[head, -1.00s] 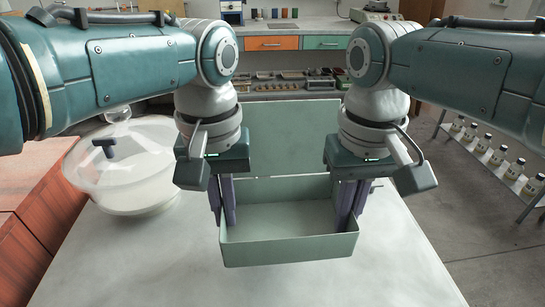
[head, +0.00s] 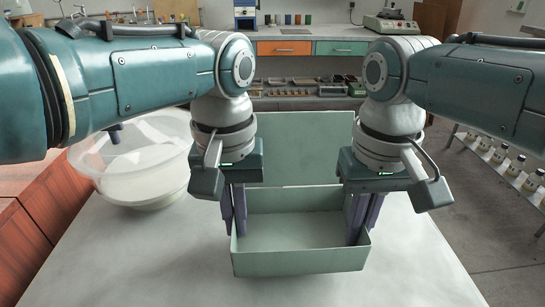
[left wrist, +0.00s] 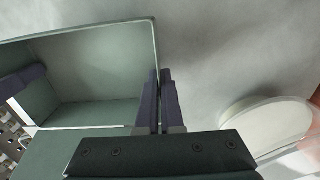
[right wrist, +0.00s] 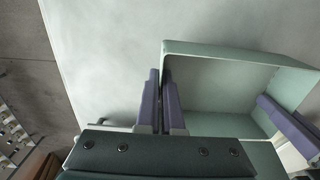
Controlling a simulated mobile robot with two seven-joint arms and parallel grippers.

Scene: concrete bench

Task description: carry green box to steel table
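The green box (head: 300,262) is pale green and open-topped, with its lid panel (head: 305,150) standing up behind it. It is upright over a pale grey table top (head: 150,260); I cannot tell whether it touches it. My left gripper (head: 234,215) is shut on the box's left wall, one finger inside and one outside; the left wrist view shows the wall between the fingers (left wrist: 160,100). My right gripper (head: 362,220) is shut on the right wall the same way, as the right wrist view shows (right wrist: 161,100). I cannot tell which surface is the steel table.
A clear covered bowl (head: 140,165) stands left of the box, partly behind my left arm. Red-brown wooden cabinets (head: 35,220) lie at the left edge. A back bench with an orange drawer (head: 284,48) is behind. A low rack of bottles (head: 515,168) stands right. The table front is clear.

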